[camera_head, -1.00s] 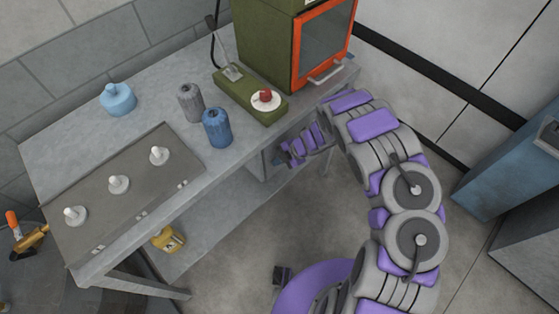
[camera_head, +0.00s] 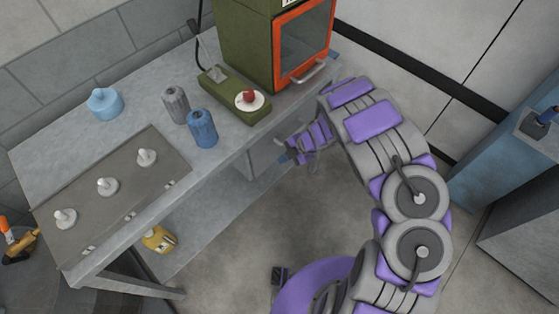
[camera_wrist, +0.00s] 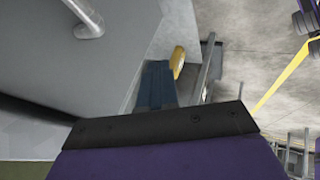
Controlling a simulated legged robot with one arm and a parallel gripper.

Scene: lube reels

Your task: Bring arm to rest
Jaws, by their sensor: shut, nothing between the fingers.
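My gripper (camera_head: 286,157) is at the end of my purple and grey arm, beside the front edge of the grey workbench (camera_head: 88,223) in the head view. It is small there and partly hidden by the arm. In the wrist view, my gripper's dark blue fingers (camera_wrist: 156,84) lie together with nothing between them. The bench's grey surface and a light handle fill the upper left of the wrist view. A yellow bottle (camera_wrist: 178,62) shows just beyond the fingertips there.
A blue cabinet (camera_head: 497,165) stands at right. Open floor lies between.

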